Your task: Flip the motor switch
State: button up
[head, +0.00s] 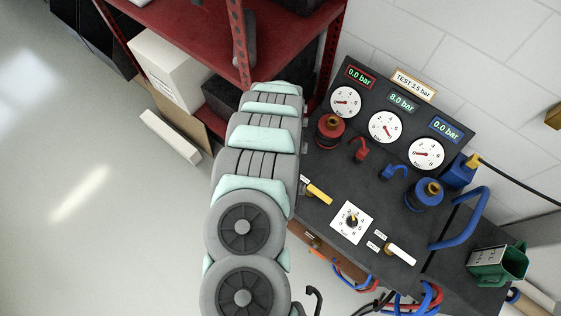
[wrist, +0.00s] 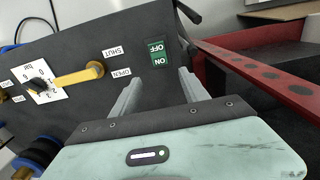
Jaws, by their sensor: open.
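The motor switch (wrist: 159,55) is a small green rocker marked OFF and ON, set in the dark panel (wrist: 110,28) in the wrist view. Its lettering appears upside down there, and I cannot tell which side is pressed in. My gripper (wrist: 158,92) is open and empty. Its two grey fingers point toward the panel, one to each side of the switch in the picture, with the switch beyond the tips. In the head view my arm hides both the switch and the gripper's fingers.
A yellow lever (wrist: 80,74) with OPEN and SHUT labels and a bar dial knob (head: 351,222) lie beside the switch. Gauges (head: 386,127), a red fitting (head: 330,130) and a blue fitting (head: 424,195) stand on the bench. A red shelf frame (wrist: 255,75) borders the panel closely.

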notch_tip(320, 180, down, 9)
jog(key=shift+d+r+b, duration=0.1)
jog(key=shift+b, duration=0.7)
jog(key=shift+f, duration=0.35)
grip_shut()
